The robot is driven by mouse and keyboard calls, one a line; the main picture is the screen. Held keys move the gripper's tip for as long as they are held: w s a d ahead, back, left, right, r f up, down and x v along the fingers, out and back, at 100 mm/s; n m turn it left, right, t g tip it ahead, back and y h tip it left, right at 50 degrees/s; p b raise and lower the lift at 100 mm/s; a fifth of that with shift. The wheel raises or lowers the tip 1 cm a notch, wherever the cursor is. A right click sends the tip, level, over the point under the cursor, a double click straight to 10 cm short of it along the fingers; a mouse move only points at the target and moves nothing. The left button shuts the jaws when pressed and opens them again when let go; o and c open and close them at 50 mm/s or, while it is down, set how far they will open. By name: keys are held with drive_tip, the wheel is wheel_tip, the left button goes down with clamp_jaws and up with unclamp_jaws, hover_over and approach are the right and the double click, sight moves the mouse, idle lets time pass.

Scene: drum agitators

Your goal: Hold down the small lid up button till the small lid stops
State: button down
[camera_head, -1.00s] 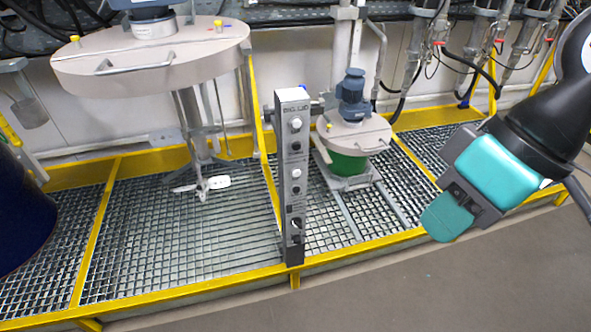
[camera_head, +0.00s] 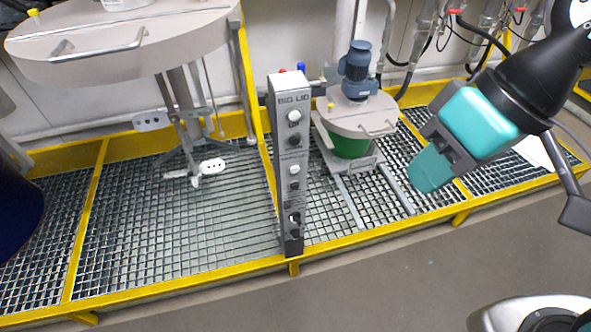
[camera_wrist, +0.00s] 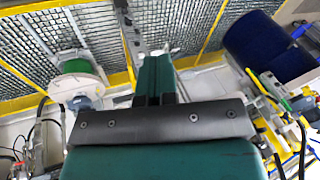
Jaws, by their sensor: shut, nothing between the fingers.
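A grey control post (camera_head: 291,170) labelled "BIG LID" at its top stands at the front edge of the grating. Its face carries white and black buttons in pairs and a switch low down; the smaller labels are too small to read. The small lid (camera_head: 358,115), a pale disc with a blue motor, sits on a green drum (camera_head: 350,146) behind and right of the post. My gripper (camera_head: 424,176) is shut and empty, right of the post and apart from it. In the wrist view its teal fingers (camera_wrist: 154,75) are together.
The big lid (camera_head: 120,35) is raised at the upper left, with its agitator (camera_head: 190,150) hanging over the grating. A dark blue drum (camera_head: 15,205) is at the far left. A yellow rail (camera_head: 370,232) edges the grating; the floor (camera_head: 380,290) in front is clear.

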sight(295, 169)
drive_tip(key=w+a+f+m+t+b, duration=0.2)
drive_tip(key=w+a+f+m+b, duration=0.1)
drive_tip(key=f, duration=0.7)
drive_tip(key=w+a+f+m+t+y+b, duration=0.1)
drive_tip(key=w+a+f+m+b, duration=0.3)
drive_tip(key=f, duration=0.6)
drive_tip(key=w+a+f+m+t+b, duration=0.4)
drive_tip(key=w+f, duration=0.4)
drive_tip(key=f, duration=0.3)
drive_tip(key=m+b, duration=0.1)
drive_tip(key=m, duration=0.1)
drive_tip(key=shift+a+m+y, duration=0.15)
drive_tip(key=shift+m+y, duration=0.25)
drive_tip(key=w+a, duration=0.2)
drive_tip(key=w, duration=0.6)
drive_tip(key=shift+w+a, duration=0.2)
drive_tip(key=shift+w+a, duration=0.1)
drive_tip(key=shift+w, duration=0.05)
drive_tip(key=shift+w, duration=0.25)
